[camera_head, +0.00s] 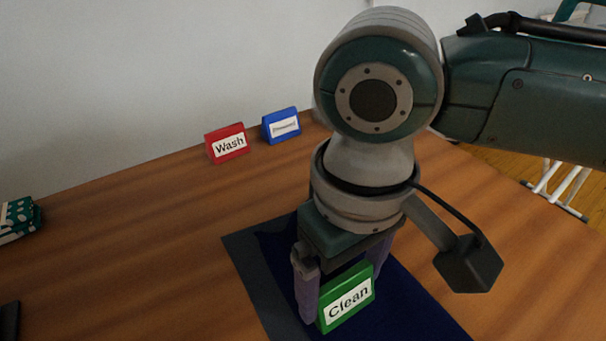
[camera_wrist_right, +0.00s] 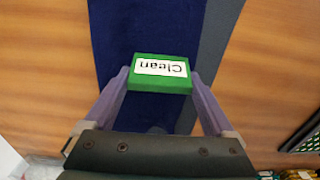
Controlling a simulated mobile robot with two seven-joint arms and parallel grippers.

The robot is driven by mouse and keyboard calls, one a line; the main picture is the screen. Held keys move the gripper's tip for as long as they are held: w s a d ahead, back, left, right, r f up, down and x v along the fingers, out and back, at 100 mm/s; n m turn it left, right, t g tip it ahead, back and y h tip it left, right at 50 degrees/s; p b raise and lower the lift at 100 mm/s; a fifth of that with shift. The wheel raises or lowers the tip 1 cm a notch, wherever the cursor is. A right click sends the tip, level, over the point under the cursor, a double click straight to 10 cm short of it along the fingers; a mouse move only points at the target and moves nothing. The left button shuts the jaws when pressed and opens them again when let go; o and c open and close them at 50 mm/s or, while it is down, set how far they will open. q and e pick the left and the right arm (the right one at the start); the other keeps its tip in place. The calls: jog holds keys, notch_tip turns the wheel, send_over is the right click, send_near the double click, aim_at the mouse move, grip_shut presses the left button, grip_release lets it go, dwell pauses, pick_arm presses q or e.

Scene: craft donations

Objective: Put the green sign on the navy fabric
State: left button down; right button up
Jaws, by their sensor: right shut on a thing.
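The green sign (camera_head: 347,297) with a white "Clean" label is between the fingers of my right gripper (camera_head: 337,291), which is shut on it. The sign is over the navy fabric (camera_head: 416,303), which lies flat on the table. In the right wrist view the sign (camera_wrist_right: 160,73) sits between both fingertips (camera_wrist_right: 159,80), with the navy fabric (camera_wrist_right: 150,28) behind it. I cannot tell whether the sign's underside touches the fabric. My left gripper is not in view.
A red "Wash" sign (camera_head: 228,143) and a blue sign (camera_head: 281,126) stand at the back of the wooden table (camera_head: 130,235), near the wall. A green spotted item (camera_head: 18,217) is at the left edge.

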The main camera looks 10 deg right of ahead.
aim_at(341, 281)
jog(key=shift+s+f, duration=0.1)
jog(key=shift+f, duration=0.2)
jog(key=shift+c, duration=0.7)
jog(key=o, duration=1.1)
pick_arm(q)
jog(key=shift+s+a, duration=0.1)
pick_arm(e)
jog(key=shift+o, duration=0.3)
jog(key=shift+s+a, duration=0.1)
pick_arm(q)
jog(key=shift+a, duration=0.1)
pick_arm(e)
jog(key=shift+r, duration=0.15)
notch_tip(341, 281, up, 11)
jog(key=p, duration=0.4)
jog(key=s+a+f+t+y, duration=0.1)
jog(key=s+a+f+y, duration=0.1)
jog(key=s+a+y, duration=0.25)
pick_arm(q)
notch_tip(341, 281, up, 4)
pick_arm(e)
jog(key=s+d+f+m+t+h, duration=0.1)
jog(key=s+d+h, duration=0.1)
jog(key=d, duration=0.5)
jog(key=s+d+f+m+t+h, duration=0.1)
jog(key=s+d+h, duration=0.1)
jog(key=s+d, duration=0.3)
jog(key=shift+s+d+f+t, duration=0.3)
jog(key=shift+d, duration=0.65)
